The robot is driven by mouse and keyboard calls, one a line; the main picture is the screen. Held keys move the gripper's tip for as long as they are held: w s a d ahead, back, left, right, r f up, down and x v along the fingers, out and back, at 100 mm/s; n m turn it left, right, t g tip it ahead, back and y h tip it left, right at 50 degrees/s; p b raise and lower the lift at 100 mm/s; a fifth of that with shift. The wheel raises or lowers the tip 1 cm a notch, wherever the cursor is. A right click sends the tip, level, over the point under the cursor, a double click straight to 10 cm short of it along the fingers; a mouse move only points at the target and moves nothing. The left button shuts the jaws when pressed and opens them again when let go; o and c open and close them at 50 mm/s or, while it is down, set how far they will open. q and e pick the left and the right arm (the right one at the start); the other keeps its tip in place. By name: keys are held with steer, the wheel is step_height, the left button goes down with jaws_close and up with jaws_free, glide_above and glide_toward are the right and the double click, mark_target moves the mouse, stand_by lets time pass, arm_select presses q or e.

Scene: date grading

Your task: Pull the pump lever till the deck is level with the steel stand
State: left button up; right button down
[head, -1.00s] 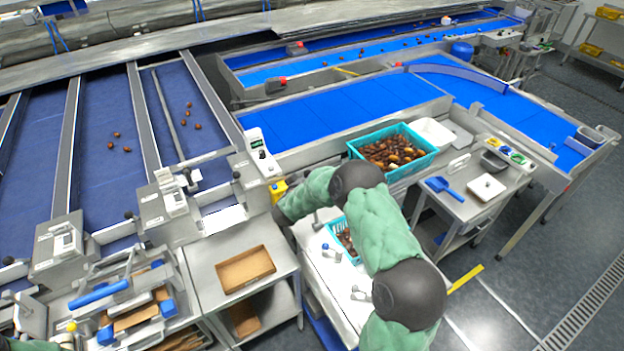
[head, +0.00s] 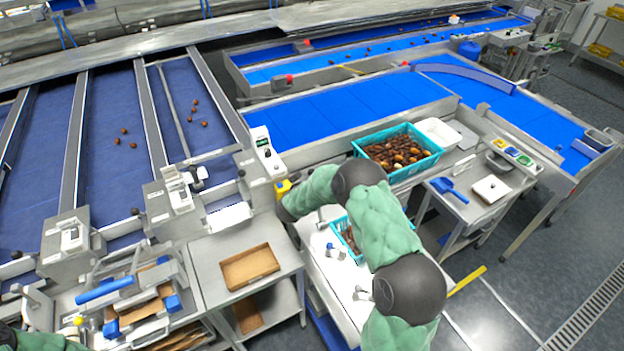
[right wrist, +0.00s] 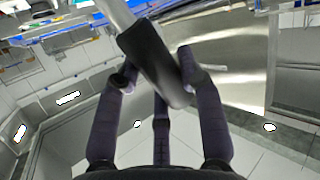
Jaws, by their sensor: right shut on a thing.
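In the right wrist view, my right gripper (right wrist: 158,85) is shut on the black grip of the pump lever (right wrist: 153,55). The lever's bare steel rod runs up to the top edge. In the head view, my right arm hides this gripper and the lever grip. The white deck (head: 335,285) lies partly under that arm, with a small blue crate of dates (head: 346,238) on it. The steel stand (head: 208,273) is just left of the deck and bears a cardboard tray. I cannot tell their exact height difference. My left gripper is out of view.
A larger turquoise crate of dates (head: 440,150) stands behind my right arm, beside the blue belt (head: 350,110). A steel side table (head: 490,212) with a blue scoop is to the right. Open floor lies at the lower right.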

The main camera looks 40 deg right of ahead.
steer(key=shift+s+a+r+t, duration=0.1)
steer(key=shift+s+r+t, duration=0.2)
steer(key=shift+s, duration=0.25)
steer(key=shift+m+t+h, duration=0.7)
steer(key=shift+m, duration=0.2)
steer(key=s+b, duration=0.4)
steer(key=shift+a+r, duration=0.2)
steer(key=shift+r, duration=0.1)
